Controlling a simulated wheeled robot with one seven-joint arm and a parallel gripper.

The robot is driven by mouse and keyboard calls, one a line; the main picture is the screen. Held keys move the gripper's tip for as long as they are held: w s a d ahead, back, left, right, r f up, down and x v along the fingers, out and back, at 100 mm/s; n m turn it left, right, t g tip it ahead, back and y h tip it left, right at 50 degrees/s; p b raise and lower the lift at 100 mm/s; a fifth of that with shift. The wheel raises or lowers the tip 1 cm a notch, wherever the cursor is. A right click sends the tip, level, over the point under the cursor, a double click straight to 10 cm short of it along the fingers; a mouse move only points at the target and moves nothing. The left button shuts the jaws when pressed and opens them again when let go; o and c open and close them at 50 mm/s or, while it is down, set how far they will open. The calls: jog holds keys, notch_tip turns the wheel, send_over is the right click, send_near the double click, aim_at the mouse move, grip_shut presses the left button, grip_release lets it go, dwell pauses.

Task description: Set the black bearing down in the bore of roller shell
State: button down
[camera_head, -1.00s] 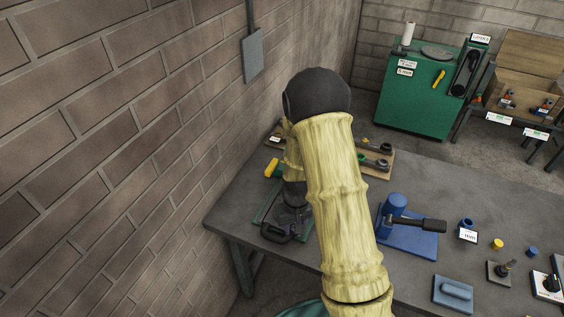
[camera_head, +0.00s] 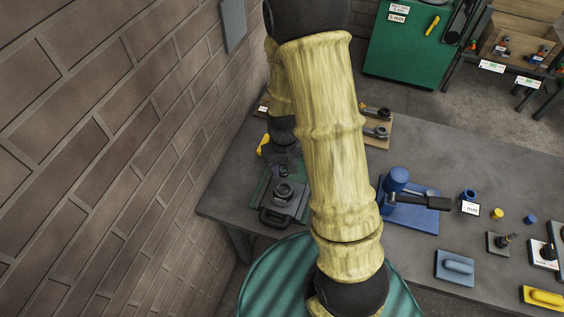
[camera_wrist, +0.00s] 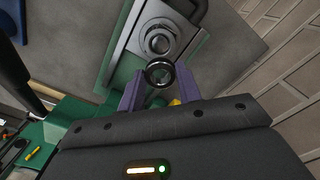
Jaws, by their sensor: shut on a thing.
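My gripper (camera_wrist: 159,82) has its purple fingers shut on the black bearing (camera_wrist: 160,65), a small dark ring, in the wrist view. The roller shell (camera_wrist: 160,39) is a round grey part with a dark bore, on a grey plate over a green base. In the wrist picture the bearing appears just below the shell, not lined up with its bore. In the head view the shell (camera_head: 284,191) is uncovered on the green base (camera_head: 264,188). My gripper (camera_head: 285,156) is beyond it, partly hidden by my arm, and the bearing cannot be made out there.
A dark handle (camera_head: 276,221) sticks out from the base's near side. A yellow object (camera_head: 263,145) lies left of my gripper. A wooden board (camera_head: 379,141) with dark parts and a blue press (camera_head: 410,214) stand to the right. A brick wall is close on the left.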

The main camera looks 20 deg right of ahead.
jog(key=shift+s, duration=0.15)
jog(key=b, duration=0.6)
send_over(284, 190)
jog(key=shift+f, duration=3.5)
jog(key=shift+f, duration=0.1)
jog(key=shift+f, duration=0.35)
jog(key=shift+f, duration=0.15)
jog(key=shift+f+b, duration=0.6)
jog(key=shift+b, duration=0.1)
jog(key=shift+f+b, duration=0.35)
jog(key=shift+f, duration=0.15)
jog(key=shift+r, duration=0.2)
